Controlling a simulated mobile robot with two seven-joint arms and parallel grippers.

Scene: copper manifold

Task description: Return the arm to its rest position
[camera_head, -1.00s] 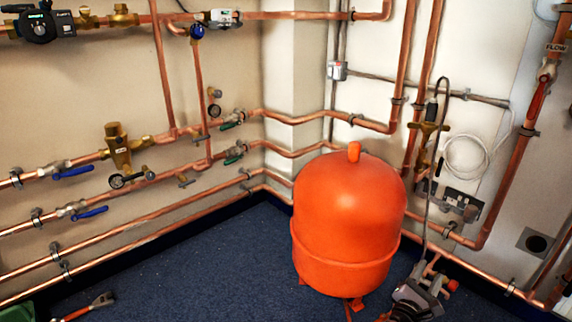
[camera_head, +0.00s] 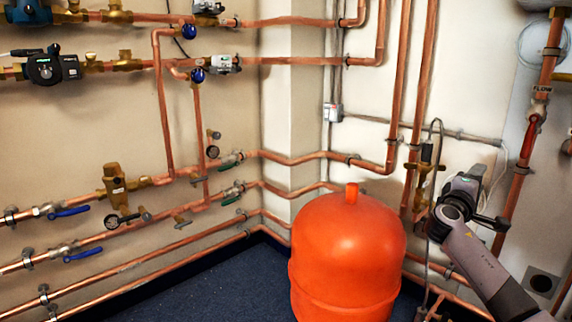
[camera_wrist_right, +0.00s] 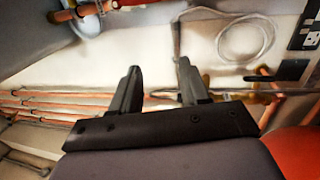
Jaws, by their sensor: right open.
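My right arm (camera_head: 485,265) comes in from the lower right in the head view and reaches up past the right side of the orange tank. My right gripper (camera_head: 466,192) is raised in front of the white wall, close to the vertical copper pipes. In the wrist view its two dark fingers (camera_wrist_right: 158,78) stand apart with nothing between them. I cannot tell how far the fingers are from the wall. My left arm and gripper are not in view.
The orange tank (camera_head: 348,245) stands left of my right arm. Copper pipes (camera_head: 423,75) run along both walls. A red-handled valve (camera_head: 529,137) is right of the gripper. A white cable coil (camera_wrist_right: 245,38) hangs on the wall. Blue floor (camera_head: 205,298) is clear left of the tank.

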